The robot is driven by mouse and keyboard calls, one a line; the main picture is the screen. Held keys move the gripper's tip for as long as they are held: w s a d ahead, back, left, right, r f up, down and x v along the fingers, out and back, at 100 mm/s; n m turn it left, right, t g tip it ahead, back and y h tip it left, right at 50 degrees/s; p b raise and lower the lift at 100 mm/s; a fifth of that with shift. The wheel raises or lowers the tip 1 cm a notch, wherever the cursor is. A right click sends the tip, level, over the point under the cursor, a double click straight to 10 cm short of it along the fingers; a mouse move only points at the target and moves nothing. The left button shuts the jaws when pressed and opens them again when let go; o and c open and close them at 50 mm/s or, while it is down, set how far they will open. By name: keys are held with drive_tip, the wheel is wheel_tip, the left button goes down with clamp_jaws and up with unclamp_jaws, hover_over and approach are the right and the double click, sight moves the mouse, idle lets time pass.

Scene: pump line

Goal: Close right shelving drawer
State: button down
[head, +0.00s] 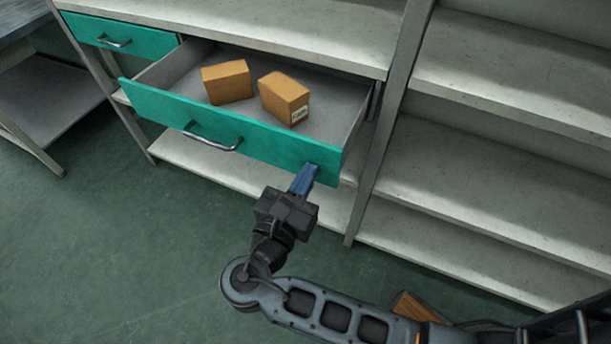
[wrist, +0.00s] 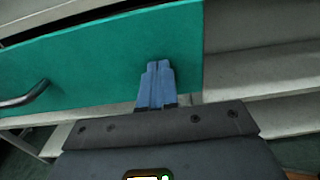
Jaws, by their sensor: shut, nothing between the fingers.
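The right drawer (head: 255,141) has a green front with a metal handle (head: 213,138) and is pulled out of the shelving. Its grey inside shows two brown boxes, one to the left (head: 227,82) and one to the right (head: 284,97). My gripper (head: 308,170) is shut and empty, with its blue fingers at the right end of the drawer front. In the wrist view the fingertips (wrist: 158,66) overlap the green front (wrist: 115,58), right of the handle (wrist: 25,95). I cannot tell for sure whether they touch it.
A second green drawer (head: 120,38) to the left sits shut. A grey post (head: 388,125) stands right of the open drawer, with empty shelves (head: 490,160) beyond it. A grey table (head: 45,90) stands at the far left.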

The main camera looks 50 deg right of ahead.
sight(344, 119)
drive_tip(key=p+x, duration=0.5)
drive_tip(key=x, duration=1.5)
drive_tip(key=shift+f+p, duration=0.1)
drive_tip(key=shift+p, duration=0.2)
drive_tip(key=shift+x, duration=0.75)
drive_tip(key=shift+d, duration=0.15)
